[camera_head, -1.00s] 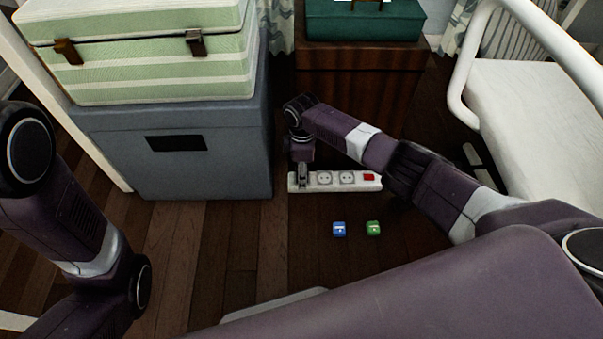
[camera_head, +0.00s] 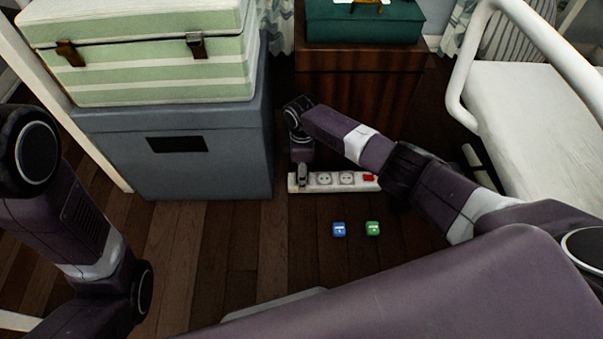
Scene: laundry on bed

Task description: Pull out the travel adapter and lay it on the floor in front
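A white power strip (camera_head: 335,189) lies on the floor in front of the brown wooden cabinet. Two round sockets and a red switch (camera_head: 368,178) show on it. My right gripper (camera_head: 302,181) points down at the strip's left end and covers that part. I cannot make out a travel adapter there, and I cannot tell whether the fingers are open or shut. A small blue cube-like item (camera_head: 339,229) and a small green one (camera_head: 373,228) lie on the floor in front of the strip. My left gripper is out of view; only its arm shows at left.
A grey box (camera_head: 215,165) with a green striped case (camera_head: 150,75) on it stands left of the strip. The wooden cabinet (camera_head: 350,90) carries a green box (camera_head: 365,22). A white-framed bed or seat (camera_head: 540,115) is at right. Floor left of the cubes is clear.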

